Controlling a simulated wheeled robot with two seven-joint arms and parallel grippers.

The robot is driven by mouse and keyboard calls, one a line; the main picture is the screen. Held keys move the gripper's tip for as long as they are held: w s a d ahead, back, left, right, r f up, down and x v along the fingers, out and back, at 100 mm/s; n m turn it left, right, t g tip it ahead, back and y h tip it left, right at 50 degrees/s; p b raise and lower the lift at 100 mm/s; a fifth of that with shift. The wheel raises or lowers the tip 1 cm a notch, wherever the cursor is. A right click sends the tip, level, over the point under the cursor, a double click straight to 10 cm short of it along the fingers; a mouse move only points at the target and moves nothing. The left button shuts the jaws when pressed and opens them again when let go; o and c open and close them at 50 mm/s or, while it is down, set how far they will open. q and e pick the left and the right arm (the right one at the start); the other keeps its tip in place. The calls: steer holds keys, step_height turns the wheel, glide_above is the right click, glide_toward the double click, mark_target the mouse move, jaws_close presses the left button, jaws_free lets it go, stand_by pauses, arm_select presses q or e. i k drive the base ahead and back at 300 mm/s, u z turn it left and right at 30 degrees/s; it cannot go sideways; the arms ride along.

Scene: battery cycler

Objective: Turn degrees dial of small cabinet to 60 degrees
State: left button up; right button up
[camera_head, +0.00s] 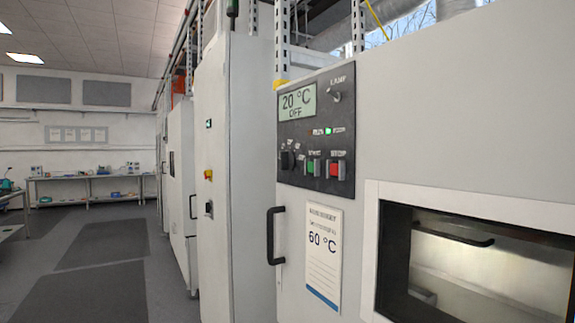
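The small cabinet (450,120) is light grey and fills the right side of the head view. Its dark control panel (318,175) has a screen (297,101) reading 20 °C and OFF. A black dial (287,160) sits at the panel's lower left; its small markings are too blurred to read. A green button (311,167) and a red button (336,169) are to the right of the dial. A small lever switch (335,96) is at the upper right. A paper sign (322,255) below the panel reads 60 °C. Neither gripper is in view.
A black door handle (274,235) sticks out left of the sign. A window (475,262) is at the lower right. Tall grey cabinets (232,180) stand to the left. The floor (95,250) at left is open, with workbenches (90,178) along the far wall.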

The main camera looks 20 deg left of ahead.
mark_target(286, 159)
steer(key=u, duration=0.1)
steer(key=i, duration=1)
steer(key=z, duration=0.5)
